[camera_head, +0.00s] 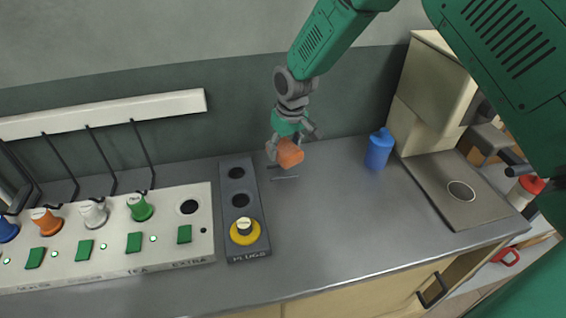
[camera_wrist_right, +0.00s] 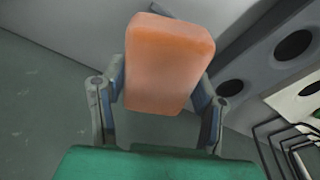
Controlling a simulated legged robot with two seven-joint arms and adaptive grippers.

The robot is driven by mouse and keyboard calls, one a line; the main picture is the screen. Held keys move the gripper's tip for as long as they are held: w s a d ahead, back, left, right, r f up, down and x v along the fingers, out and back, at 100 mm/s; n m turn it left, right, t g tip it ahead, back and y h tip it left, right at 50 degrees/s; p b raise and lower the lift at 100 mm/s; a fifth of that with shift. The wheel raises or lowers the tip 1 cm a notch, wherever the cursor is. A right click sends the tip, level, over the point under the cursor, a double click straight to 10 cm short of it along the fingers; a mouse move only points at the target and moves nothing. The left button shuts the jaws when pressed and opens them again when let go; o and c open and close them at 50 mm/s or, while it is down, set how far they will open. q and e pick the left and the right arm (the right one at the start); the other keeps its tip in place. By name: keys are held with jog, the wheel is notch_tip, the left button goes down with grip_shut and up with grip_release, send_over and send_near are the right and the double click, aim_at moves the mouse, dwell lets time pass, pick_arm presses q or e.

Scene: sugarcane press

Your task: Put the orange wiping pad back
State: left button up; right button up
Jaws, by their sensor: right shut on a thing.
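The orange wiping pad (camera_head: 290,153) is held by my right gripper (camera_head: 288,148), which comes down from the top of the head view. In the right wrist view the pad (camera_wrist_right: 168,62) sits between the two fingers of the gripper (camera_wrist_right: 165,100), which are shut on it. The pad is above the grey counter, near a thin outlined mark (camera_head: 284,178); I cannot tell whether it touches anything. My left gripper is not in view.
A dark plug block (camera_head: 260,250) with a yellow plug (camera_head: 245,231) stands left of the pad. A white panel (camera_head: 190,249) with coloured knobs is further left. A blue bottle (camera_head: 379,150) and a beige machine (camera_head: 412,118) stand right. The counter's front middle (camera_head: 340,235) is clear.

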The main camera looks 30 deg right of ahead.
aim_at(283, 172)
jog(key=shift+w+f, duration=0.1)
jog(key=shift+f, duration=0.65)
jog(key=f, duration=0.1)
jog(key=a+f, duration=0.1)
jog(key=shift+a+f, duration=0.2)
jog(key=shift+f, duration=0.3)
jog(key=shift+d+f, duration=0.15)
jog(key=shift+d, duration=0.2)
jog(key=o, duration=1.1)
jog(key=shift+d, duration=0.15)
jog(key=shift+o, duration=0.5)
jog(key=shift+d+f, duration=0.1)
jog(key=shift+a+r, duration=0.25)
jog(key=shift+a, duration=0.05)
jog(key=r, duration=0.3)
jog(key=s+r, duration=0.1)
jog(key=r, duration=0.3)
jog(key=d+r, duration=0.1)
jog(key=r, duration=0.3)
jog(key=shift+s, duration=0.4)
jog(key=shift+a+r, duration=0.15)
jog(key=shift+r, duration=0.25)
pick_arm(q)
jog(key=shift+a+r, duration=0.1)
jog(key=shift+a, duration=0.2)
pick_arm(e)
jog(key=shift+a, duration=0.2)
